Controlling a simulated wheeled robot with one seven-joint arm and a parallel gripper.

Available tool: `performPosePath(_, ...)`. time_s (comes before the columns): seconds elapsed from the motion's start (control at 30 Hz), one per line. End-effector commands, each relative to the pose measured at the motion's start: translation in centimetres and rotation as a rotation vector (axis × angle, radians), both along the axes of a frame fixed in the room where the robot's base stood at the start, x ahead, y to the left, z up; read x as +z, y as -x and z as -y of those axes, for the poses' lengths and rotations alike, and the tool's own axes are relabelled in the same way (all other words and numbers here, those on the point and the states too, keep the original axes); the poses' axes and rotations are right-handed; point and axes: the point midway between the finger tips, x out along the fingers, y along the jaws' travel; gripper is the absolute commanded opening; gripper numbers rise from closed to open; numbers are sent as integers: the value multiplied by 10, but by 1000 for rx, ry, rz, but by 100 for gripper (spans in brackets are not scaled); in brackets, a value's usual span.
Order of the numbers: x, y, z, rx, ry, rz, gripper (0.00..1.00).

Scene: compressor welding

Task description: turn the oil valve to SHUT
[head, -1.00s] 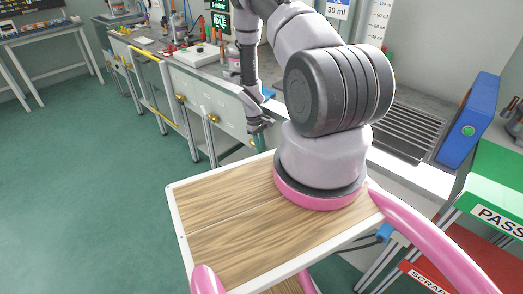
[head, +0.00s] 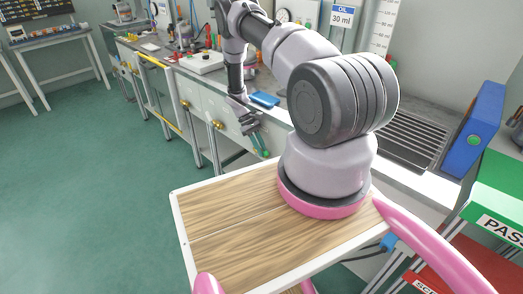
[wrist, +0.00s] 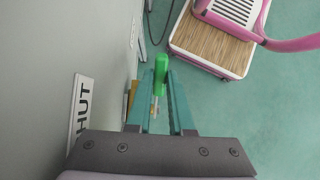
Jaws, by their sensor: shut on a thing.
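The oil valve has a green handle (wrist: 160,68) and a brass-coloured body (wrist: 130,96) beside the grey panel, in the wrist view. My gripper (wrist: 160,78) has its teal fingers on either side of the green handle and is shut on it. A white label (wrist: 82,108) on the panel to the left reads "HUT", its first letter cut off or hidden. In the head view my gripper (head: 262,150) reaches down at the bench's front panel; the handle there is too small and hidden to make out clearly.
The bench front carries other brass fittings (head: 217,125) to the left of my gripper. A blue object (head: 264,99) lies on the bench top above it. A blue binder (head: 474,128) and a green PASS tray (head: 500,190) stand at the right. The green floor (head: 100,190) at the left is clear.

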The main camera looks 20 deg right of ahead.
Motion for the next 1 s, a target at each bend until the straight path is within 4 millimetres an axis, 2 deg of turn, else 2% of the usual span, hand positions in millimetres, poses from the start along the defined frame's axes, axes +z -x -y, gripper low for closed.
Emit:
performPosePath(0.2,0,-1,0,1,0,2,0)
performPosePath(0.23,0,-1,0,1,0,2,24)
performPosePath(0.3,0,0,0,1,0,2,50)
performPosePath(0.67,2,-2,0,0,-1,2,50)
performPosePath(0.77,10,-8,-3,1,-1,3,50)
performPosePath(1.0,47,-35,-12,1,-1,5,50)
